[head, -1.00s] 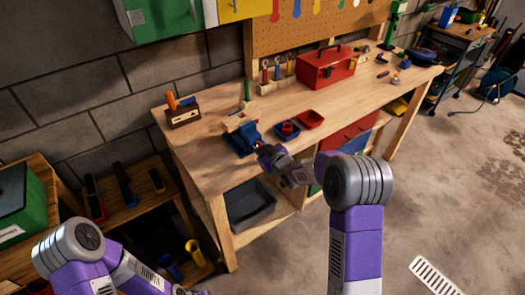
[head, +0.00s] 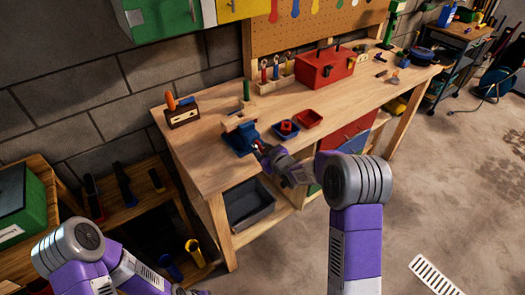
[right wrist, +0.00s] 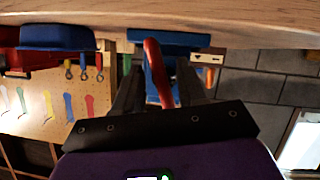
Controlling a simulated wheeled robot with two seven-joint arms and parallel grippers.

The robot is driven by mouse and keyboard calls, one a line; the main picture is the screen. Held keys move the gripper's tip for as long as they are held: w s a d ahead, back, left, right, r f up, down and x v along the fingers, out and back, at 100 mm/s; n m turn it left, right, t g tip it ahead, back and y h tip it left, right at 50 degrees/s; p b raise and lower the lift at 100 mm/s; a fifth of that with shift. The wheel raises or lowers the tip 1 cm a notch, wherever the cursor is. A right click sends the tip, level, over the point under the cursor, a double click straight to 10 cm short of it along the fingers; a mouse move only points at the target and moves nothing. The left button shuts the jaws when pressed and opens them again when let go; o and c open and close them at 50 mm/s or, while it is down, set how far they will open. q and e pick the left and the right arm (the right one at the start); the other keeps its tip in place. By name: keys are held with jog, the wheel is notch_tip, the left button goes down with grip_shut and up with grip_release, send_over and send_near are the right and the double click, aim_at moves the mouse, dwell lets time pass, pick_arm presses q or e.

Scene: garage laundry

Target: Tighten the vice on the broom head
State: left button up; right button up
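The blue vice (head: 240,140) stands at the front edge of the wooden workbench (head: 200,150). A pale wooden block, apparently the broom head (head: 238,122), sits at the top of the vice; its grip in the jaws is too small to judge. My right gripper (head: 261,149) is at the vice's front, by its red handle. In the right wrist view the red handle (right wrist: 157,72) lies between my two dark fingers, with narrow gaps beside it, and the blue vice body (right wrist: 168,42) is behind. My left arm shows at lower left; its gripper is out of view.
Right of the vice are a blue bin (head: 287,130) and a red bin (head: 309,118). A red toolbox (head: 325,68) and a wooden tool holder (head: 183,116) stand farther back. A grey tub (head: 250,203) sits under the bench.

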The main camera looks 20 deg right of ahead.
jog(key=shift+w+a+r, duration=0.1)
jog(key=shift+a, duration=0.05)
jog(key=shift+r, duration=0.1)
jog(key=v, duration=0.7)
jog(key=shift+s, duration=0.3)
